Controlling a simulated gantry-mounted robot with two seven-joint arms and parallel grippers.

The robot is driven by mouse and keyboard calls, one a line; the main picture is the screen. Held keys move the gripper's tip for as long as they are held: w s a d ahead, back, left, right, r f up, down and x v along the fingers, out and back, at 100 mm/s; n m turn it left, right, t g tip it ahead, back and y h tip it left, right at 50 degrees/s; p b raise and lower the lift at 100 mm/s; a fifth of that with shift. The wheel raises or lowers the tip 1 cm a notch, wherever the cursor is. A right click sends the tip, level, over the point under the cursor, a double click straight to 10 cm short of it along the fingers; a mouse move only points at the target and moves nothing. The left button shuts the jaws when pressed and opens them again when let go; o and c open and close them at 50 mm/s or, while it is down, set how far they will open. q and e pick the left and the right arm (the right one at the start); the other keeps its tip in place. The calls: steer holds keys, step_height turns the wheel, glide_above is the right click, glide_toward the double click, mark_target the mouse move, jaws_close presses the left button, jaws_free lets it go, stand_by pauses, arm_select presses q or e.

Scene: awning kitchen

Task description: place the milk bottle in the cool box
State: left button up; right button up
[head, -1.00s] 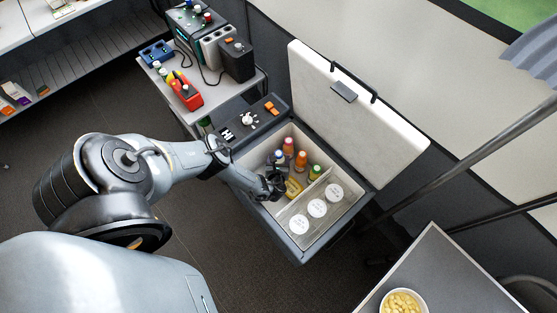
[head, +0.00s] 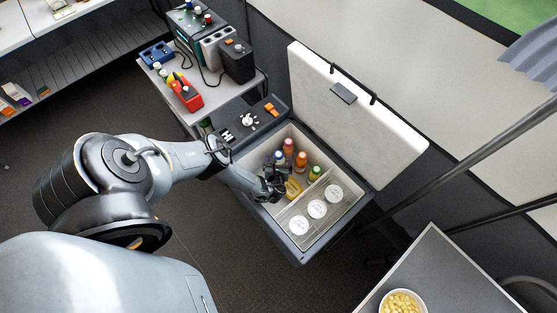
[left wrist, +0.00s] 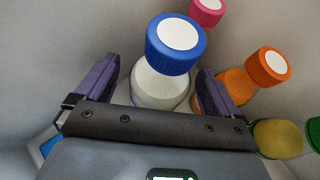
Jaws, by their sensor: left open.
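The cool box (head: 297,253) stands open with its white lid raised. The milk bottle, with white contents and a blue cap, stands upright in its rear compartment; the cap (head: 279,157) shows beside my left gripper (head: 277,183). In the left wrist view the milk bottle (left wrist: 160,88) stands between the two spread fingers of my left gripper (left wrist: 158,84), with gaps on both sides. The gripper is open, down inside the box. The bottle's lower part is hidden by the gripper. My right gripper is not in view.
Orange-capped (head: 301,158) and green-capped (head: 315,172) bottles and a yellow item (head: 293,188) share the compartment. A divider separates several white-lidded tubs (head: 317,209). A side table (head: 215,113) stands behind; a grey table with a bowl (head: 402,303) is at lower right.

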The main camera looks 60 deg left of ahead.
arm_select(q)
steer(key=p+v, duration=0.5)
steer(key=v, duration=0.6)
steer(key=shift+d+r, duration=0.15)
